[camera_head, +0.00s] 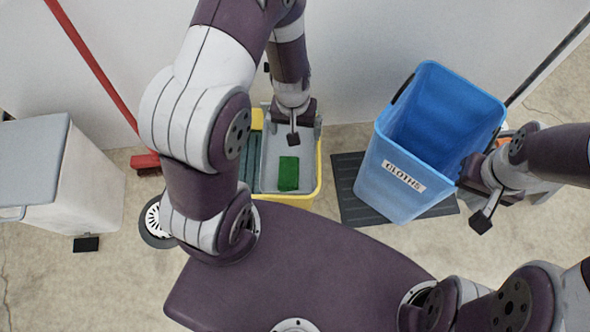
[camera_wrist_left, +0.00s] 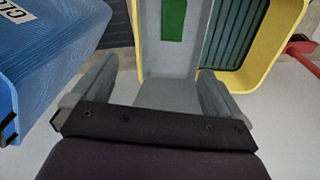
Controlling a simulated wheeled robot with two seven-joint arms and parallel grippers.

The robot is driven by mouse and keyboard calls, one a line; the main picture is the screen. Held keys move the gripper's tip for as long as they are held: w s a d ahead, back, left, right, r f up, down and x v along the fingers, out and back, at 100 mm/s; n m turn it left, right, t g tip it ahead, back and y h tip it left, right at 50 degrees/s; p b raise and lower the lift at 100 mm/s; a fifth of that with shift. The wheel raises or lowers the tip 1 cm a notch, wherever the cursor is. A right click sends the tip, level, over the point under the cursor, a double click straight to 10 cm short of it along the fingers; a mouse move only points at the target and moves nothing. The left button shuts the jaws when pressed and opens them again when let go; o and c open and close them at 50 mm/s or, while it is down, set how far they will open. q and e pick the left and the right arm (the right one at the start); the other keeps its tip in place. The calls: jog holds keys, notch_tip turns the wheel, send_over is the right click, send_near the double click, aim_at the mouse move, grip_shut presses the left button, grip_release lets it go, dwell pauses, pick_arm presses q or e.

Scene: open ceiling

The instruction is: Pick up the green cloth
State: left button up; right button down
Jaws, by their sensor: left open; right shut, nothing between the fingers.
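The green cloth (camera_head: 289,174) lies in the grey compartment of a yellow mop bucket (camera_head: 318,178). In the left wrist view the cloth (camera_wrist_left: 173,18) shows at the top, beyond the fingertips and apart from them. My left gripper (camera_head: 293,130) is over the back part of the bucket, close to the cloth. In its wrist view the left gripper (camera_wrist_left: 152,85) is open, with its two fingers wide apart and nothing between them. My right gripper (camera_head: 483,208) is shut and empty beside the right side of the blue bin.
The blue bin (camera_head: 407,203), labelled as for cloths, stands tilted in view on a dark mat (camera_head: 350,208). A white lidded bin (camera_head: 90,185) is at the left. A red broom (camera_head: 95,65) leans on the wall. A round floor drain (camera_head: 153,220) lies left of the bucket.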

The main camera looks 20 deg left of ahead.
pick_arm(q)
notch_tip(320, 180, down, 12)
jog(key=b, duration=0.3)
jog(key=n+b, duration=0.2)
jog(key=b, duration=0.3)
send_over(288, 177)
jog(key=f, duration=0.7)
jog(key=w+f, duration=0.1)
jog(key=f, duration=0.2)
jog(key=shift+d+f, duration=0.1)
jog(key=shift+f, duration=0.1)
jog(key=f+b, duration=0.2)
jog(key=s+f+b, duration=0.1)
jog(key=f+b, duration=0.2)
jog(key=shift+f, duration=0.15)
jog(key=shift+r, duration=0.25)
jog(key=c, duration=1.2)
pick_arm(e)
notch_tip(288, 177, down, 16)
jog(key=shift+f, duration=0.25)
